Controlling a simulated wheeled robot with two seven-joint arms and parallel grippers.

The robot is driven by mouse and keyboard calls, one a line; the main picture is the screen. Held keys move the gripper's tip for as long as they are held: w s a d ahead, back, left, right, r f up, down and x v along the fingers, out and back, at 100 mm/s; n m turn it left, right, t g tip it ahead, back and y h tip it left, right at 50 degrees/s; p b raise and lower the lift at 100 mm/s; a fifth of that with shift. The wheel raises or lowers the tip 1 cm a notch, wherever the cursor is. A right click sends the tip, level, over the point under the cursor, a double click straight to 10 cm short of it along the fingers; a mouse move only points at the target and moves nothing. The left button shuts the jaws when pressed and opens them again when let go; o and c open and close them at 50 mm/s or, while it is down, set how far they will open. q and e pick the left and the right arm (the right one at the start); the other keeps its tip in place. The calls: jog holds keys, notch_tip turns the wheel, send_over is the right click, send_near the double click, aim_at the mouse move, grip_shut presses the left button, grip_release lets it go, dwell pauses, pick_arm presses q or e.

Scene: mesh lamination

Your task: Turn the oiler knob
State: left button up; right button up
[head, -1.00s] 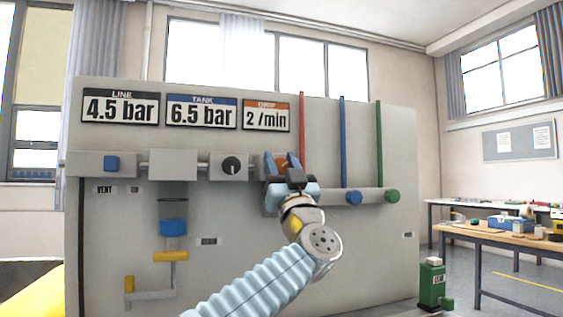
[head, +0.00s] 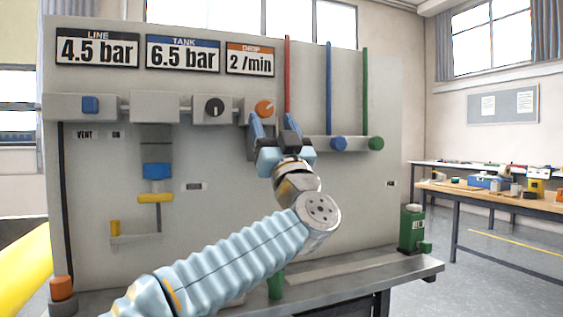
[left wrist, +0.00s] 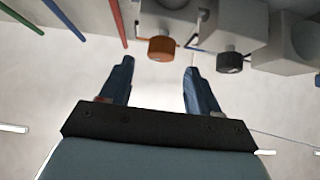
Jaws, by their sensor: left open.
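The oiler knob is the orange round knob (head: 264,107) on the grey block below the DRIP panel (head: 250,59), which reads 2 /min. A small dark mark shows on the knob's face. My left gripper (head: 272,124) is open and empty, just below and in front of the knob. In the left wrist view the orange knob (left wrist: 161,48) lies beyond the two blue fingertips (left wrist: 159,66), between them sideways and apart from both. My right gripper is in neither view.
Blue (head: 338,143) and green (head: 376,143) round knobs sit to the right, below upright coloured tubes.

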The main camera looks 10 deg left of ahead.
pick_arm(q)
jog(key=b+v, duration=0.2)
jog(key=v, duration=0.6)
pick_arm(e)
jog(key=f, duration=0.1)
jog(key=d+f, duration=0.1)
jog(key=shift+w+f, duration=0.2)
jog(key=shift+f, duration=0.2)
